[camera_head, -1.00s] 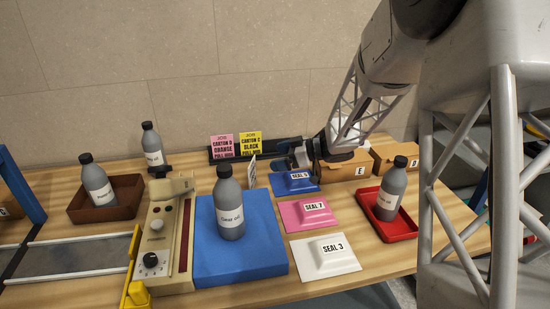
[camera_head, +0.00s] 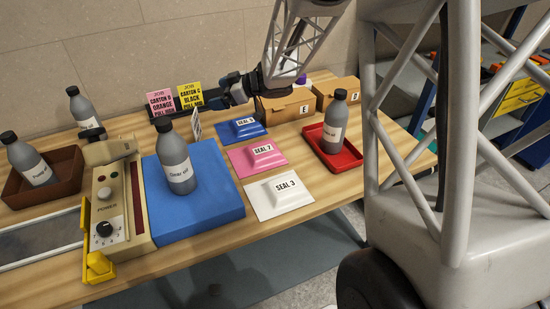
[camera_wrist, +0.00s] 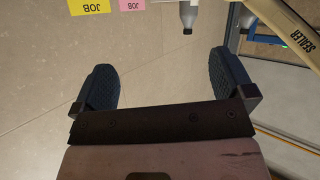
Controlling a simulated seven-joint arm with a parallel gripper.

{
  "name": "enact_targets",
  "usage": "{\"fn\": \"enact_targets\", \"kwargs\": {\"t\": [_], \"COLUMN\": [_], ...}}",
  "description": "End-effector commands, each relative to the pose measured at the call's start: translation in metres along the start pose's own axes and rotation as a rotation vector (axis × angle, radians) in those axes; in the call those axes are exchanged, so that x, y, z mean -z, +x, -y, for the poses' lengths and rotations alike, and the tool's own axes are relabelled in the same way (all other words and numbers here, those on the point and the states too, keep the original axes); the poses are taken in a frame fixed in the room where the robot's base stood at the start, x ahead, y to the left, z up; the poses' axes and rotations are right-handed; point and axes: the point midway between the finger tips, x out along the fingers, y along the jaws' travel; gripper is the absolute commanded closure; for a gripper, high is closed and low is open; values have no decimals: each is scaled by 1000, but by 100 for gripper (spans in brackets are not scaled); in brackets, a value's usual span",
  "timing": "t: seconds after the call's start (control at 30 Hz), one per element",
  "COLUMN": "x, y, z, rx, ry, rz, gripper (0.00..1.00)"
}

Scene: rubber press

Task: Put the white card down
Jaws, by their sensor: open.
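A small white card (camera_head: 196,124) with dark print stands upright, slightly tilted, at the far right corner of the blue block (camera_head: 212,212), apart from my gripper. I cannot tell exactly what its lower edge rests on. My gripper (camera_head: 217,95) is to the card's upper right, above the back of the table near the job notes. In the wrist view, my gripper's two dark blue pads (camera_wrist: 165,85) are wide apart with nothing between them.
Blue, pink and white SEAL 3 (camera_head: 272,205) pads lie to the right. A red tray (camera_head: 340,152) holds a bottle. Carton E (camera_head: 290,108) is behind. Pink and yellow job notes (camera_head: 161,102) stand at the back.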

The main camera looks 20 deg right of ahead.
Motion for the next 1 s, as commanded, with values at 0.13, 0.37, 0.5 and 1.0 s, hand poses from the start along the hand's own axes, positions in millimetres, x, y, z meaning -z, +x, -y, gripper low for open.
{"fn": "enact_targets", "kwargs": {"t": [0.13, 0.37, 0.5, 1.0], "x": [27, 54, 62, 40], "y": [-18, -62, -95, -205], "z": [-5, -2, 12, 145], "rx": [-198, -506, -658, -888], "ry": [-19, 17, 74, 466], "rz": [47, 162, 250, 632], "gripper": [0, 0, 0, 0]}}
